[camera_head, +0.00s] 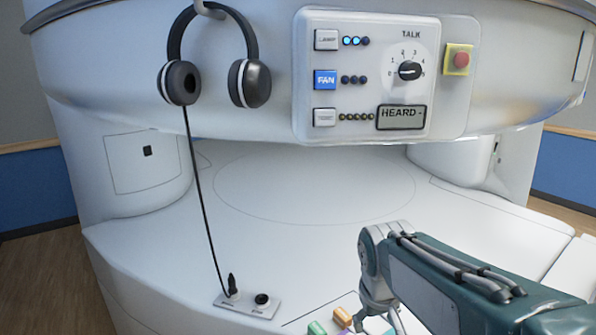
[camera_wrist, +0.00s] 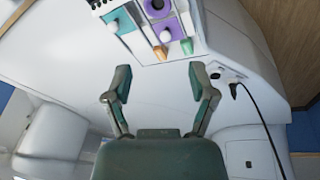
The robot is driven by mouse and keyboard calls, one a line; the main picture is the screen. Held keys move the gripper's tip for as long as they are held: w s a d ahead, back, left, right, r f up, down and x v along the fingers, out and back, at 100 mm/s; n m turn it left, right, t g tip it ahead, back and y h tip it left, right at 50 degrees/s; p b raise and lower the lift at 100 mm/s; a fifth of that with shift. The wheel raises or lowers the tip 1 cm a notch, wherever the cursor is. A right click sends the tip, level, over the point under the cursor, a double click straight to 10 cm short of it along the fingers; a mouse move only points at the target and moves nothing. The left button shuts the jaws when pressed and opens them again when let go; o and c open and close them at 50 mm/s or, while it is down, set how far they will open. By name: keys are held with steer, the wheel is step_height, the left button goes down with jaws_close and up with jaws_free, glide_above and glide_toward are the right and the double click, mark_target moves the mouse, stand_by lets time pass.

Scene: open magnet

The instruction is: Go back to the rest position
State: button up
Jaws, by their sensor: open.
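My gripper (camera_wrist: 160,84) is open and empty in the wrist view, its two fingers spread apart. It hangs above the white ledge (camera_wrist: 165,110) of the magnet, and nothing lies between the fingers. In the head view my teal arm reaches in from the lower right, and its gripper end is partly cut off at the bottom edge.
Headphones (camera_head: 254,84) hang at the upper left, their cable running to a socket plate (camera_head: 248,305). A control panel (camera_head: 366,78) with a dial and red button (camera_head: 461,60) faces me. Beyond the fingertips are teal and purple tiles (camera_wrist: 160,8) with white knobs. The middle ledge is clear.

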steer(key=s+d+m+t+y, duration=0.1)
steer(key=s+m+t, duration=0.1)
steer(key=s, duration=1.3)
steer(key=shift+d+t, duration=0.35)
steer(key=shift+t, duration=0.05)
